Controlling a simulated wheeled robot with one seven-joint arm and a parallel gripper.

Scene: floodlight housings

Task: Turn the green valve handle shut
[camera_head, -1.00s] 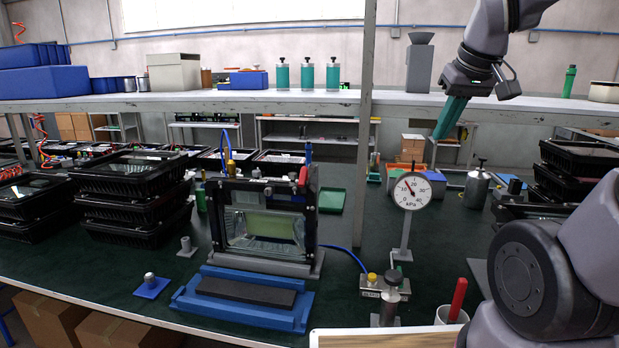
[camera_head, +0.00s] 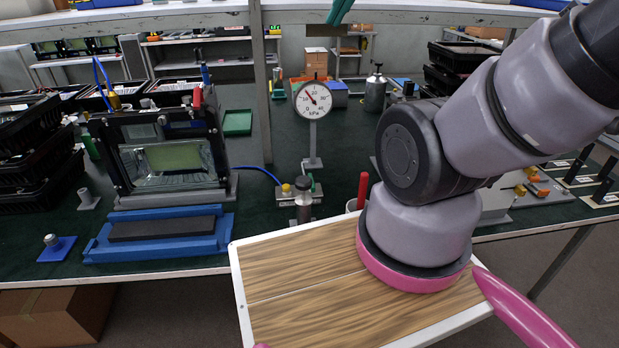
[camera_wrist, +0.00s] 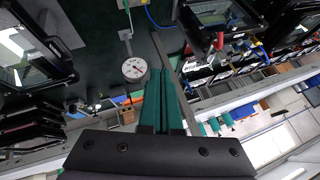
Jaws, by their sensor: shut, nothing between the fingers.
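A small green handle (camera_head: 313,187) shows on the metal valve block (camera_head: 290,199) on the bench, partly behind a steel cylinder (camera_head: 303,203). A yellow knob sits on the same block, and a blue hose runs from it to the left. How far the handle is turned is too small to tell. The pressure gauge (camera_head: 313,99) stands on a post behind the block. My gripper's green fingers (camera_head: 339,12) hang at the top edge of the head view, well above the bench. In the wrist view the fingers (camera_wrist: 163,72) are together and empty.
The floodlight fixture (camera_head: 165,155) stands to the left, with a blue cradle (camera_head: 160,238) in front. A shelf edge (camera_head: 170,24) crosses above the bench. A red-handled tool (camera_head: 363,190) stands right of the block. A steel canister (camera_head: 375,92) stands behind.

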